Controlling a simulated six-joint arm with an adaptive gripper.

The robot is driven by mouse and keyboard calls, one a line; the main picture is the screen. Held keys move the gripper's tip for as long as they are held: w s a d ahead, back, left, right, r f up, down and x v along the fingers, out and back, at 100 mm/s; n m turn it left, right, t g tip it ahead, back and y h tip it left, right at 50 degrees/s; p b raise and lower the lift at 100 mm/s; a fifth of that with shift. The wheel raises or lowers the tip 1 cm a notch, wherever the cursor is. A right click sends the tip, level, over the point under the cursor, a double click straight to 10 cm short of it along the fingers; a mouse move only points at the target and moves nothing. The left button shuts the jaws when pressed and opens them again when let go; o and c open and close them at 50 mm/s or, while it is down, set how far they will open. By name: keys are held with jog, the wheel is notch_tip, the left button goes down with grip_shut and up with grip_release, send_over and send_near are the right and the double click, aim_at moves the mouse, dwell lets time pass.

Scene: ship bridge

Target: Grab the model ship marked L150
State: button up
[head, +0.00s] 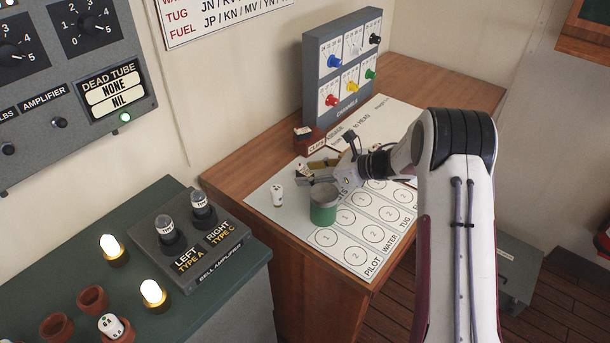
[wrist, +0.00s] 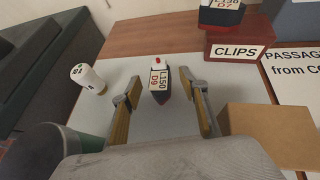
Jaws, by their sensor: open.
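The model ship marked L150 (wrist: 160,84) stands on the white chart sheet in the wrist view. It has a dark hull, a white top with a red spot and a label reading L150 and D9. My gripper (wrist: 161,92) is open, with one finger on each side of the ship and gaps showing between. In the head view my gripper (head: 312,171) is low over the sheet, and the ship is mostly hidden by it. A second ship (wrist: 226,12), its label partly cut off and ending in D7, sits on the red CLIPS box (wrist: 232,50).
A tan block (wrist: 270,134) lies right of the right finger. The switch panel (head: 343,65) stands at the back.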

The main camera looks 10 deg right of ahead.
aim_at(311, 173)
dwell(0.4)
jog(key=c, duration=1.2)
jog(key=shift+r, duration=0.15)
jog(key=shift+r, duration=4.9)
